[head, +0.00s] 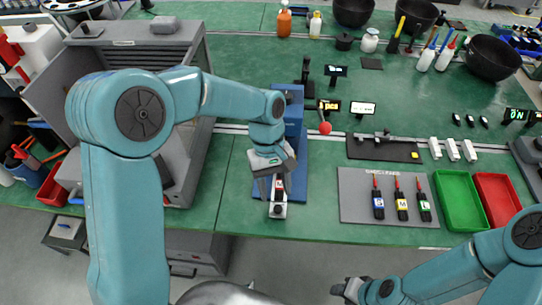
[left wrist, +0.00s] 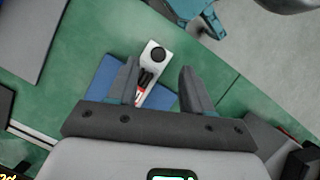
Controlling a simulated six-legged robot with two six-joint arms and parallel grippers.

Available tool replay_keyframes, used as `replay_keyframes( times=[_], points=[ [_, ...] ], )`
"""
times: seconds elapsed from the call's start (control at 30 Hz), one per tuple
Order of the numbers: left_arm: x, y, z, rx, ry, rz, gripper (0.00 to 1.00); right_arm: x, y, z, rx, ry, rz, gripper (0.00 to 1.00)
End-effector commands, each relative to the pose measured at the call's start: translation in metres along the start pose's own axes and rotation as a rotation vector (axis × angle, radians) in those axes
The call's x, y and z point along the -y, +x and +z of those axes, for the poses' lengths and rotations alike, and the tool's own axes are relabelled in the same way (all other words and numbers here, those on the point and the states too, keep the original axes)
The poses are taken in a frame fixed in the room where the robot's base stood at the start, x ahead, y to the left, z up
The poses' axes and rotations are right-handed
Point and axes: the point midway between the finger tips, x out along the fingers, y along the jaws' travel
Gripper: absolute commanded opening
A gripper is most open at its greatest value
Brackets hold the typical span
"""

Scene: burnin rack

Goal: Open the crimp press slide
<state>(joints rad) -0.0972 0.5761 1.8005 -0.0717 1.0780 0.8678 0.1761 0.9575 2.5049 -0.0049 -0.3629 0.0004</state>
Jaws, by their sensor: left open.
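The blue crimp press (head: 296,112) stands on a blue base near the table's front edge, with a red ball knob (head: 325,128) on its right. Its light-grey slide (head: 278,210) with a dark round knob sticks out at the front. My left gripper (head: 270,183) is over the slide, open and empty. In the left wrist view the slide (left wrist: 149,62) and its black knob (left wrist: 158,54) show between the two open fingers (left wrist: 160,82), nearer the left finger. Whether a finger touches it cannot be told. My right gripper (head: 348,290) is low at the bottom, its jaws unclear.
A grey mat (head: 355,212) with several red-and-black tools lies right of the press. Green (head: 458,205) and red (head: 497,200) trays stand farther right. A grey open-fronted cabinet (head: 185,130) stands left. Free green table lies between cabinet and press.

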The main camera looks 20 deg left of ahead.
Motion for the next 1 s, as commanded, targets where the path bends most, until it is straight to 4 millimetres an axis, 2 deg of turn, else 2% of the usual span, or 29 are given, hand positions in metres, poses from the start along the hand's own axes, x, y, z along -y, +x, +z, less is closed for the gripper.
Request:
replay_keyframes(
  times=[0.03,0.2,0.4,0.6,1.0],
  points=[
    [-0.001,-0.015,-0.001,-0.005,0.000,0.005,0.50,0.000,0.001,0.000,0.000,0.000,0.000,0.43],
    [-0.001,-0.060,-0.001,-0.004,0.000,0.004,0.50,0.000,0.001,0.000,0.000,0.000,0.000,0.43],
    [-0.001,-0.099,-0.001,-0.002,0.000,0.002,0.50,0.000,0.000,0.000,0.000,0.000,0.000,0.43],
    [0.000,-0.114,-0.001,0.000,0.000,0.000,0.50,0.000,-0.001,0.000,0.000,0.000,0.000,0.43],
    [0.000,-0.114,-0.001,0.000,0.000,0.000,0.50,0.000,-0.001,0.000,0.000,0.000,0.000,0.43]
  ],
)
